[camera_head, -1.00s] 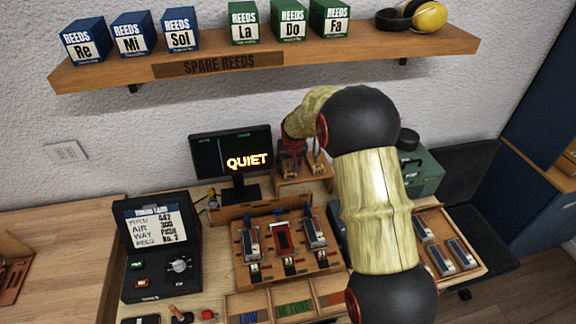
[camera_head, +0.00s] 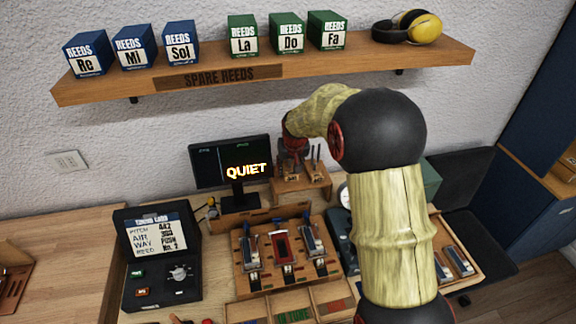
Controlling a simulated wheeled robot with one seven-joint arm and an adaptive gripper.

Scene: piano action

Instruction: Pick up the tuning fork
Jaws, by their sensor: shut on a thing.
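My gripper (camera_head: 292,162), dark with red parts, points down at the left part of a small wooden rack (camera_head: 318,186) beside the monitor. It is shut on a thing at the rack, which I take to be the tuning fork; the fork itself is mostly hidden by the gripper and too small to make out. Thin upright tools (camera_head: 316,158) stand in the rack just right of the gripper. I cannot tell whether the held thing is clear of the rack.
A monitor (camera_head: 229,162) reading QUIET stands close left of the gripper. A wooden reed stand (camera_head: 240,262) is in front, a black control box (camera_head: 158,255) left. A shelf (camera_head: 420,55) with reed boxes overhangs behind. A tray of reeds (camera_head: 462,262) lies right.

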